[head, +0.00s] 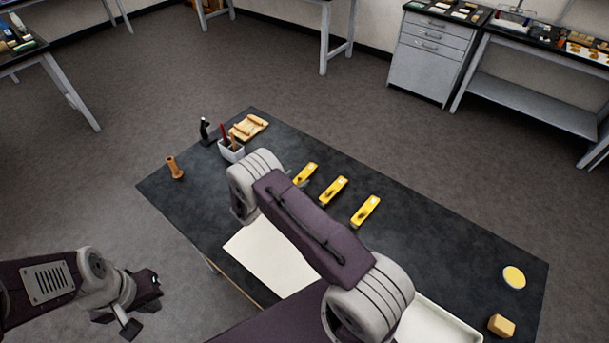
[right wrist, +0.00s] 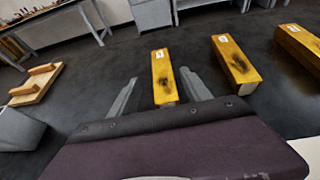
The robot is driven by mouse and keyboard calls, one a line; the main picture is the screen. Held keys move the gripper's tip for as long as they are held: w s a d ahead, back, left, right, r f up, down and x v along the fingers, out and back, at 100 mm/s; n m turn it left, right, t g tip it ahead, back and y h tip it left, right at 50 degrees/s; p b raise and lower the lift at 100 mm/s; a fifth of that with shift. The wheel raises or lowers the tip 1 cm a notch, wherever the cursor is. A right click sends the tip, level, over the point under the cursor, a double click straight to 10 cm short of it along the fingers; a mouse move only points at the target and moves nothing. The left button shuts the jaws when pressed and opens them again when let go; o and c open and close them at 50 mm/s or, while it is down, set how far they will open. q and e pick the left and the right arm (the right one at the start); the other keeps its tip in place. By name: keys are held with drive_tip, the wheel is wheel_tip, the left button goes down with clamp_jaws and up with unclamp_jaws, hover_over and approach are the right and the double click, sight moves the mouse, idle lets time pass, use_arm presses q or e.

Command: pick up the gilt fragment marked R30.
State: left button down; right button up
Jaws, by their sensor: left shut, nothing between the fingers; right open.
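Three yellow-gold bar-shaped gilt fragments lie in a row on the dark table: a left one (head: 306,174), a middle one (head: 333,190) and a right one (head: 365,210). Each has dark worn patches and a small white label, too small to read, so I cannot tell which is R30. In the right wrist view the left fragment (right wrist: 164,78) appears between the fingers of my open right gripper (right wrist: 159,76); contact is not visible. The middle (right wrist: 235,60) and right (right wrist: 297,45) fragments are beside it. My right arm hides that gripper in the head view. My left gripper (head: 143,301) is shut and empty, left of the table.
A white cup with tools (head: 231,151), a wooden rack (head: 248,128), a dark upright tool (head: 204,132) and a wooden spool (head: 174,168) stand at the table's far left. A pale tray (head: 436,326), yellow disc (head: 514,277) and wooden block (head: 501,325) are nearer right.

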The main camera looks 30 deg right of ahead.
sight(303, 176)
drive_tip(key=x, duration=0.2)
drive_tip(key=p+x, duration=0.1)
drive_tip(key=x, duration=0.1)
drive_tip(key=shift+s+d+r, duration=0.15)
drive_tip(key=shift+s+r, duration=0.05)
drive_tip(key=shift+s, duration=0.05)
drive_tip(key=shift+w+d+f, duration=0.2)
drive_tip(key=shift+d, duration=0.15)
drive_tip(key=shift+w+d+f, duration=0.15)
drive_tip(key=shift+d+f, duration=0.05)
drive_tip(key=c, duration=0.4)
drive_tip(key=shift+a+r, duration=0.1)
clamp_jaws()
drive_tip(key=r, duration=0.4)
drive_tip(key=shift+s+d+r, duration=0.25)
drive_tip(key=shift+d, duration=0.05)
drive_tip(key=s+d+r+b, duration=0.2)
drive_tip(key=s+d+r, duration=0.4)
drive_tip(key=s+d, duration=0.1)
drive_tip(key=shift+d+r, duration=0.25)
drive_tip(key=shift+d, duration=0.45)
